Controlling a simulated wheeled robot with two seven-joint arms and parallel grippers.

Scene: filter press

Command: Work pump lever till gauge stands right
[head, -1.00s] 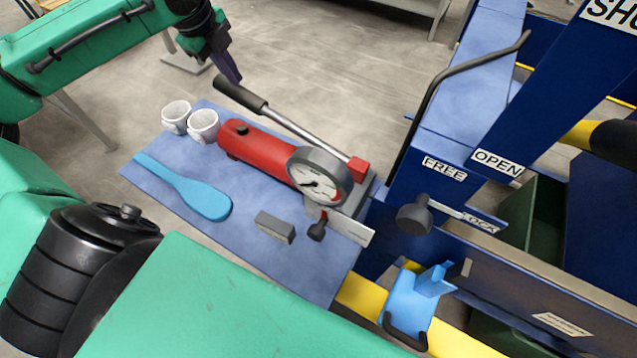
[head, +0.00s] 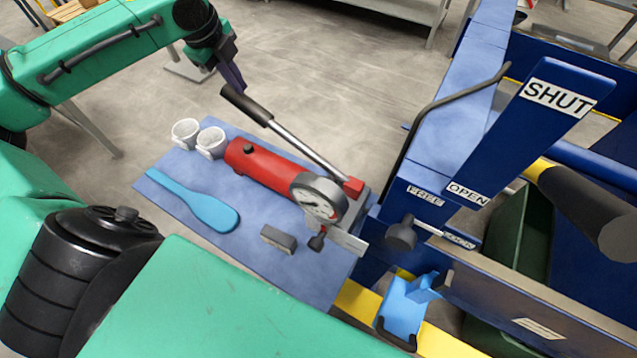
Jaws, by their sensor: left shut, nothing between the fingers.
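The red hand pump (head: 265,168) lies on a blue mat (head: 270,268). Its pump lever (head: 290,135), a steel rod with a black grip, slants up to the left from the red pivot block. The round gauge (head: 318,199) has a white face with a red part; its small needle is hard to read. A small black knob (head: 317,242) sits below the gauge. My left gripper (head: 238,86) is shut and empty, with its dark fingers close to the end of the lever grip; I cannot tell if they touch. My right gripper is not in view.
Two white cups (head: 211,142) and a blue scraper (head: 205,207) lie on the mat, with a grey block (head: 278,239) near the front. The blue press frame (head: 425,150), with SHUT, OPEN and FREE labels, stands to the right. A light blue holder (head: 403,308) hangs in front.

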